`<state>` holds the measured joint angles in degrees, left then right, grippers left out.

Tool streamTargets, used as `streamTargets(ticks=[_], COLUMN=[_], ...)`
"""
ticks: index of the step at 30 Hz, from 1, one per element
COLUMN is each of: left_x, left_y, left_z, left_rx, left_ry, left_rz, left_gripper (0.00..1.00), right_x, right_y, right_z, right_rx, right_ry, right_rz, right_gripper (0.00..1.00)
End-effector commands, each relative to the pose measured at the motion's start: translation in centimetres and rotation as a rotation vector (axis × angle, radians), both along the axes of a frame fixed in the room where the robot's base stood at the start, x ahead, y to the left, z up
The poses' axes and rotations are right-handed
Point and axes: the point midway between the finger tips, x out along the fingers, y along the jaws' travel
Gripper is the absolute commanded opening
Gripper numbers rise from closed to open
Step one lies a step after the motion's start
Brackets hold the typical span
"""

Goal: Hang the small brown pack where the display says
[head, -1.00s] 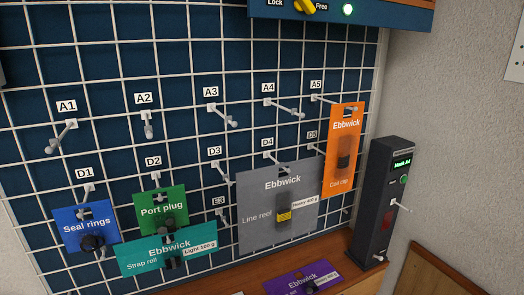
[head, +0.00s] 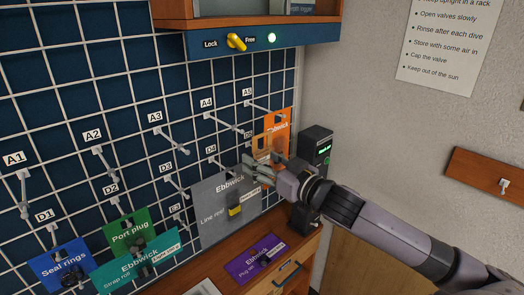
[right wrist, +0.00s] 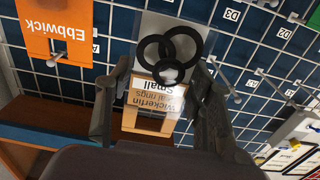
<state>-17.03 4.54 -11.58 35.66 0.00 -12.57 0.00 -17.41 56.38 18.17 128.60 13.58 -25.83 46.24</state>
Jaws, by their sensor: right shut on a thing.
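My right gripper (head: 266,168) is shut on the small brown pack (head: 262,147) in front of the board's right side. In the right wrist view, between the fingers (right wrist: 158,92), the pack (right wrist: 145,121) reads "Wickerfin" and "Small" and has several black rings on a clear part. The display (head: 323,148) on the dark post shows green text, too small to read surely now; earlier it looked like "Hook A4". Hook A4 (head: 222,124) is bare, left of the pack. My left gripper is not in view.
Hooks A1 (head: 24,195), A2 (head: 104,162) and A3 (head: 172,139) are bare. An orange Ebbwick pack (head: 281,126) hangs at the right. A grey line reel pack (head: 224,212) hangs below the gripper. A purple pack (head: 256,258) lies on the wooden bench.

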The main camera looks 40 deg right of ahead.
Motion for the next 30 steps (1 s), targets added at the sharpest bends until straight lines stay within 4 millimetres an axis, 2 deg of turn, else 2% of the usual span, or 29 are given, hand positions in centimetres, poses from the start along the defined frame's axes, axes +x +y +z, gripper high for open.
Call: streamTargets(ticks=[6, 15, 30], left_x=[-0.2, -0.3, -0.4], left_y=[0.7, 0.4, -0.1], left_z=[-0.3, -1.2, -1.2], left_rx=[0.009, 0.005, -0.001], left_ry=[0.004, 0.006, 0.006], left_rz=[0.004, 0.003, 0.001], left_gripper=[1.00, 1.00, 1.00], right_x=[0.7, 2.4, 5.4], right_y=[-0.1, 0.0, 0.2], right_z=[0.2, 0.0, -0.1], right_rx=[0.001, -0.002, 0.001], right_ry=[-0.002, -0.002, -0.002], right_rz=[0.000, -0.001, -0.002], right_gripper=[0.29, 0.29, 0.29])
